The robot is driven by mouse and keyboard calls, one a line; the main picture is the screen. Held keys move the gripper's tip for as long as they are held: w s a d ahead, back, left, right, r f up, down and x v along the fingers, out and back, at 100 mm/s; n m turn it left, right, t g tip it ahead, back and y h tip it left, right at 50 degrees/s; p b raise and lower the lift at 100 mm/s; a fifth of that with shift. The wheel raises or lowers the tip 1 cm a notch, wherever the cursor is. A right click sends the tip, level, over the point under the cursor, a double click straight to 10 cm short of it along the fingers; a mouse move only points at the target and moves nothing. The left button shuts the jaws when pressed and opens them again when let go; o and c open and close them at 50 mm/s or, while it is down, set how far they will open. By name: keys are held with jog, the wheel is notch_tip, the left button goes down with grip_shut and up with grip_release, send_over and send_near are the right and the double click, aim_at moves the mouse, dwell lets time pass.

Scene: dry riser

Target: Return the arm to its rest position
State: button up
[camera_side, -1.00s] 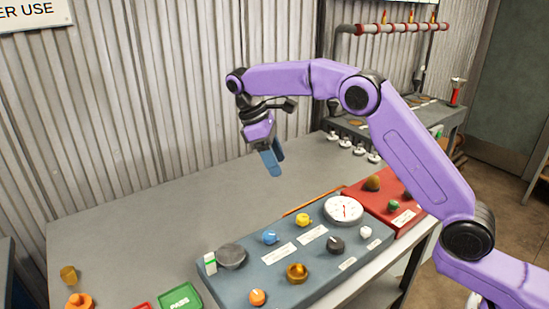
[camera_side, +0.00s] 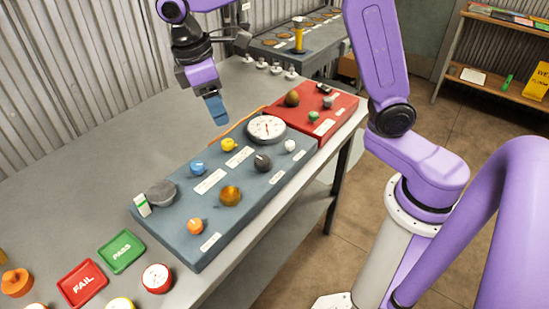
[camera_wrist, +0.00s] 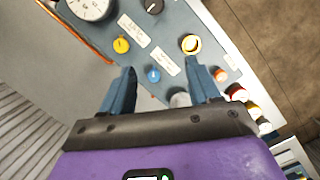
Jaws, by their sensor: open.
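My gripper (camera_side: 217,110) hangs above the grey table, behind the blue-grey panel (camera_side: 180,239) in the side view. Its blue fingers point down and nothing touches them. In the wrist view my gripper (camera_wrist: 163,90) shows two blue fingers spread apart with nothing held between them. Beyond the fingers lie the panel's blue knob (camera_wrist: 153,75), yellow knob (camera_wrist: 121,45) and brass ring-shaped fitting (camera_wrist: 191,44). My purple arm is raised and bent over the table; its upper part runs out of the side view at the top.
A round white gauge (camera_side: 267,128) sits on the panel beside a red panel (camera_side: 335,118). A green PASS tray (camera_side: 122,264) and red FAIL tray (camera_side: 70,297) lie at the front left. A shelf (camera_side: 440,75) stands at the back right. The table's left part is mostly clear.

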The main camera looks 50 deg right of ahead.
jog(key=s+d+f+y, duration=0.1)
jog(key=s+d, duration=0.2)
jog(key=s, duration=0.5)
jog(key=s+d+f+n, duration=0.1)
jog(key=s+d+f, duration=0.1)
jog(key=s, duration=0.6)
jog(key=s+d+f+t+y, duration=0.1)
jog(key=s+d+f, duration=0.1)
jog(key=s+d, duration=0.3)
jog(key=s, duration=0.4)
jog(key=shift+f+n+y, duration=0.15)
jog(key=shift+n+y, duration=0.15)
jog(key=shift+n, duration=0.1)
jog(key=shift+c, duration=0.3)
